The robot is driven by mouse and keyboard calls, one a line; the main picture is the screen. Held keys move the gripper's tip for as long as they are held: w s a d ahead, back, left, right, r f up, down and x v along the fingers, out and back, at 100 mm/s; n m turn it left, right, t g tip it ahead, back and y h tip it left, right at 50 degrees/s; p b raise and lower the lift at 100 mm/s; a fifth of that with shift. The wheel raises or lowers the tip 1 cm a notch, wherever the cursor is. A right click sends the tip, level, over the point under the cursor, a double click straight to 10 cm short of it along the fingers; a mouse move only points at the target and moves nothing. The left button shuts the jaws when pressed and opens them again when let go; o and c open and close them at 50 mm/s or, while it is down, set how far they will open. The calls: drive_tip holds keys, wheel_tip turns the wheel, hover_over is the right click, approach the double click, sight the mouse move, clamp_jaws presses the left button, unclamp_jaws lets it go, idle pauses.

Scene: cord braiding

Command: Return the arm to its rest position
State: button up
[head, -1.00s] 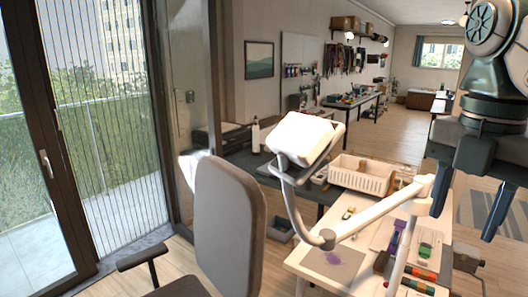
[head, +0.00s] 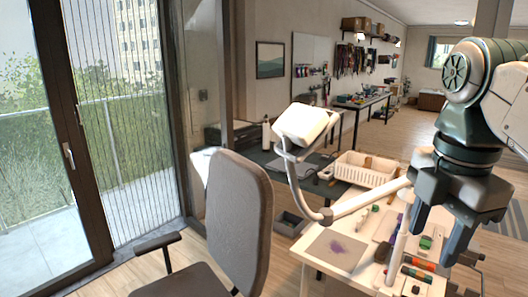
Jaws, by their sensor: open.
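My gripper (head: 436,236) hangs at the right of the head view, with two dark fingers pointing down and spread apart. It is open, and nothing shows between the fingers except the scene behind. It appears in front of the right part of the white work table (head: 318,262). My arm reaches in from the right edge of the view. On the table, small green, orange and red items lie behind and below the fingers, partly hidden by them.
A white lamp (head: 306,124) on a jointed arm stands over the table. A cream basket (head: 366,172) sits behind it. A grey office chair (head: 238,215) is left of the table. A glass door (head: 30,150) fills the left side. Bare floor shows in front of the door.

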drive_tip(key=w+a+f+m+t, duration=0.1)
drive_tip(key=a+f+m, duration=0.4)
drive_tip(key=f+m, duration=0.4)
drive_tip(key=w+a+f+m+t, duration=0.1)
drive_tip(key=a+f+m, duration=0.4)
drive_tip(key=f+m, duration=0.5)
wheel_tip(320, 180, down, 4)
drive_tip(key=shift+w+a+t, duration=0.3)
drive_tip(key=shift+a+t, duration=0.1)
